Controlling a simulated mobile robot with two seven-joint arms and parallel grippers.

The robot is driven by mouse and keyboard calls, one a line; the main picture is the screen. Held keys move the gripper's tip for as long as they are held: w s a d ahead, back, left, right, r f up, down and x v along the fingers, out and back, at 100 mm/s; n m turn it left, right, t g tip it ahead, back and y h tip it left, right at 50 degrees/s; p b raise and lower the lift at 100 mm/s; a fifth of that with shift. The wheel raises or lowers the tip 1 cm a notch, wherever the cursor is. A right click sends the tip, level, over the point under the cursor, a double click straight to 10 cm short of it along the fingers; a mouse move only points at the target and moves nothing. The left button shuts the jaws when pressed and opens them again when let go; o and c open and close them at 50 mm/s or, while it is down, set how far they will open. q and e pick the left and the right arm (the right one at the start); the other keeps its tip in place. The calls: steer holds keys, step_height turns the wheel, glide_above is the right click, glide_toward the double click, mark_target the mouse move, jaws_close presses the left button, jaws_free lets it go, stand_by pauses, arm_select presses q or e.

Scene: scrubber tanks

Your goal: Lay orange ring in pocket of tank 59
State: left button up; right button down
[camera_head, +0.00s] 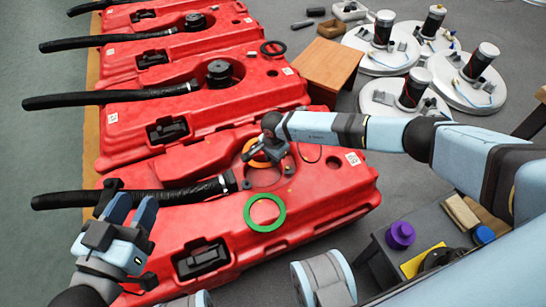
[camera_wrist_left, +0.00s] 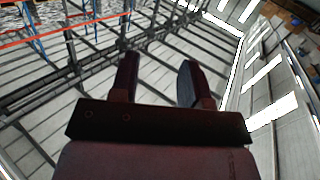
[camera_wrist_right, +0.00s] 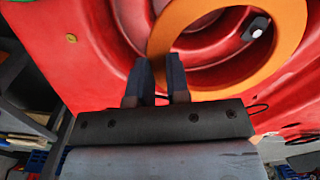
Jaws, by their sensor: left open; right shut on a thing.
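The orange ring (camera_head: 249,148) is held by my right gripper (camera_head: 262,152) over the nearest red tank (camera_head: 330,205), which bears a small tag (camera_head: 353,158) too small to read surely. In the right wrist view, the right gripper (camera_wrist_right: 157,82) is shut on the near left part of the orange ring (camera_wrist_right: 172,28). The ring overlaps a round recess in the red surface (camera_wrist_right: 110,55); whether it touches there cannot be told. My left gripper (camera_head: 131,204) is open and empty, raised at the tank's left side, fingers upward. In its wrist view, the left gripper (camera_wrist_left: 157,75) faces the building's structure.
A green ring (camera_head: 265,212) lies on the nearest tank beside the black hose (camera_head: 130,196).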

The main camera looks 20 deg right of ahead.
arm_select(q)
steer(key=w+m+b, duration=0.1)
steer(key=b, duration=0.1)
steer(key=w+a+r+m+t+h+b, duration=0.1)
steer(key=m, duration=0.1)
steer(key=shift+a+b, duration=0.25)
steer(key=shift+b, duration=0.1)
arm_select(e)
step_height(320, 180, down, 8)
arm_select(q)
steer(key=shift+w+f+t, duration=0.1)
steer(key=shift+t, duration=0.2)
arm_select(e)
steer(key=shift+f, duration=0.1)
steer(key=c, duration=1)
jaws_free()
